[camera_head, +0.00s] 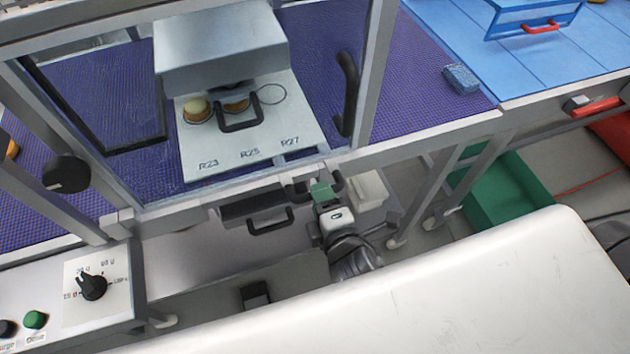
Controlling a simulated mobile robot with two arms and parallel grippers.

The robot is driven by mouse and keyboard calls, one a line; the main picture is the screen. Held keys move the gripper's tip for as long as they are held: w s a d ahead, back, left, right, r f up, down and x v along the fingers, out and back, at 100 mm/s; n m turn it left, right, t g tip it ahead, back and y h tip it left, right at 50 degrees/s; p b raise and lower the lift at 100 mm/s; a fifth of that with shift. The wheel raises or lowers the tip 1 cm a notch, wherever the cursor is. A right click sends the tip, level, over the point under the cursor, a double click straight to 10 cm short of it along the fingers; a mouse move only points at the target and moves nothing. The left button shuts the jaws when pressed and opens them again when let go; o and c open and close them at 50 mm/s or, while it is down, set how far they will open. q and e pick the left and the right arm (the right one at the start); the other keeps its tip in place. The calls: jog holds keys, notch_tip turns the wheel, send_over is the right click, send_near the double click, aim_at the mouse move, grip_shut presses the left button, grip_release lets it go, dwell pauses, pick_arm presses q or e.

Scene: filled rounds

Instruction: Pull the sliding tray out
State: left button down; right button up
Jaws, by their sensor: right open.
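The sliding tray, a pale plate (245,140) with a dark handle (240,124), lies under a grey machine head (222,50) behind the frame. A round (196,110) sits at its left, and another (236,104) is partly hidden behind the handle. An empty circle is marked at the right. R23, R25 and R27 are printed along the plate's front. My right gripper (318,188) is open at the bench's front rail, in front of and below the tray, apart from its handle. Whether anything is between its fingers is unclear. My left gripper is out of view.
A frame with an upright black handle (347,94) surrounds the machine. A drawer with a dark handle (270,221) is below the rail. A control panel (70,300) is at the lower left. A green crate (510,190) and blue bench (560,65) are at the right.

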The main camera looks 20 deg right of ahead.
jog(key=shift+x, duration=2.1)
jog(key=shift+c, duration=0.3)
grip_shut()
